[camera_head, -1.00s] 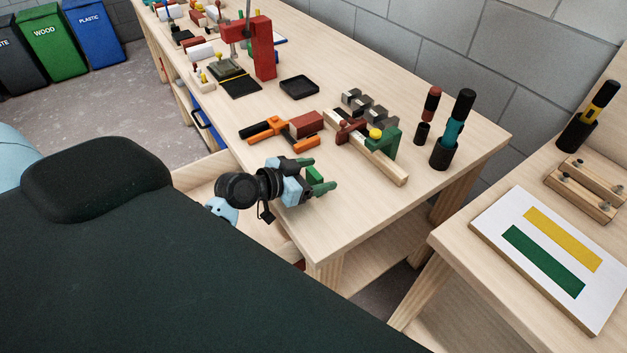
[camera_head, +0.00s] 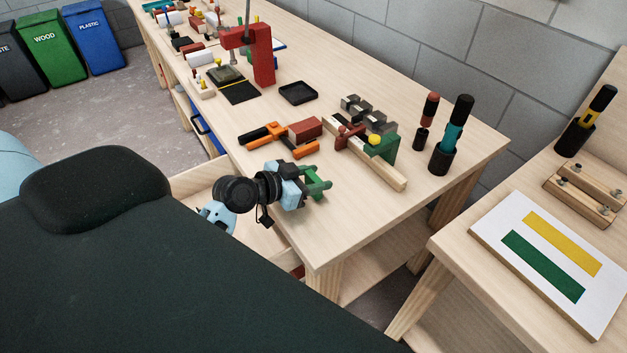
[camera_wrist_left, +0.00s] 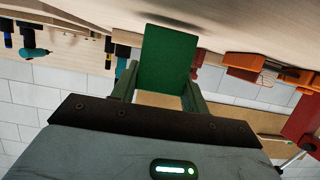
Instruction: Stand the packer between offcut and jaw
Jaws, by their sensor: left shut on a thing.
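A red-brown block, likely the offcut (camera_head: 306,127), sits at the clamp, apart from my gripper. The clamp also shows in the left wrist view (camera_wrist_left: 245,62). My right gripper is not in view.
A wooden batten (camera_head: 385,172) with a green holder (camera_head: 384,149) and a yellow ball stands to the right. Grey metal pieces (camera_head: 368,112) lie behind it. Screwdrivers in black cups (camera_head: 445,155) stand farther right. A black tray (camera_head: 298,93) lies behind. The front right bench corner is clear.

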